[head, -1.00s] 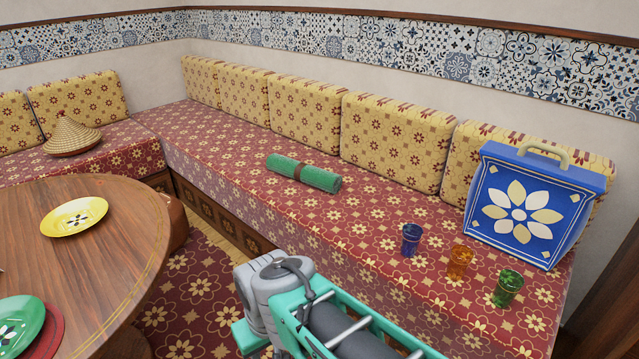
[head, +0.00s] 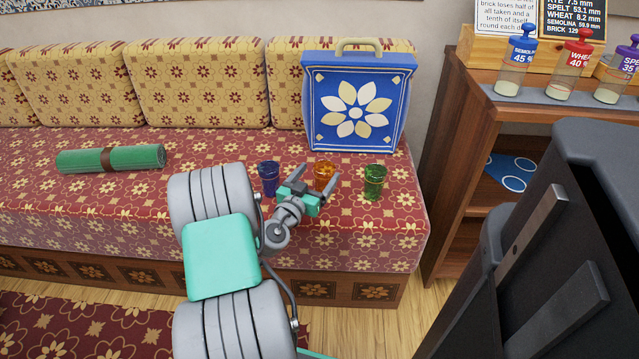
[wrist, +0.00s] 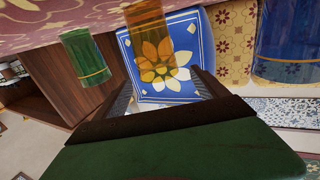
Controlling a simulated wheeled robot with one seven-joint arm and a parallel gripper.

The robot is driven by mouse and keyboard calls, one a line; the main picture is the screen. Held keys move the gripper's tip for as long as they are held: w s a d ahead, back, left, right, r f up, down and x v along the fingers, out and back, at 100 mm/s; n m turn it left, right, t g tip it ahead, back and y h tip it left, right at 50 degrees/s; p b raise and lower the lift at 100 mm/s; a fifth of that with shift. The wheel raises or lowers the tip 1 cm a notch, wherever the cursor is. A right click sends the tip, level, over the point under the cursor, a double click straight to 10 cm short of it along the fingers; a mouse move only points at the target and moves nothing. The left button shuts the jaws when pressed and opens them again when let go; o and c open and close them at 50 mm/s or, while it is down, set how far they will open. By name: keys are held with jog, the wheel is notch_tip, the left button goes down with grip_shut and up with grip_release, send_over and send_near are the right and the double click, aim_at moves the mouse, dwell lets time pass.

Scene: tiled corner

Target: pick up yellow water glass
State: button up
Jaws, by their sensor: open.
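The yellow glass, amber-orange and see-through, stands upright on the red patterned bench (head: 225,145) in the head view (head: 325,171), between a blue glass (head: 269,178) and a green glass (head: 373,182). My gripper (head: 314,182) is open and empty just in front of it, its fingers pointing towards it; its lower part is partly hidden by the gripper. In the wrist view, which is upside down, the amber glass (wrist: 151,32) shows beyond my open fingers (wrist: 165,90), roughly in line with the gap. The green glass (wrist: 86,58) and blue glass (wrist: 287,45) are to either side.
A blue bag with a flower (head: 356,105) stands behind the glasses against the cushions (head: 188,85). A green roll (head: 112,158) lies on the bench at left. A wooden shelf (head: 462,130) with jars stands right of the bench.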

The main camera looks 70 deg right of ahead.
aim_at(324, 167)
jog(key=d, duration=0.2)
jog(key=s+d, duration=0.1)
jog(key=d, duration=0.1)
jog(key=shift+d+f+b, duration=0.15)
jog(key=shift+d+b, duration=0.15)
grip_shut()
dwell(0.6)
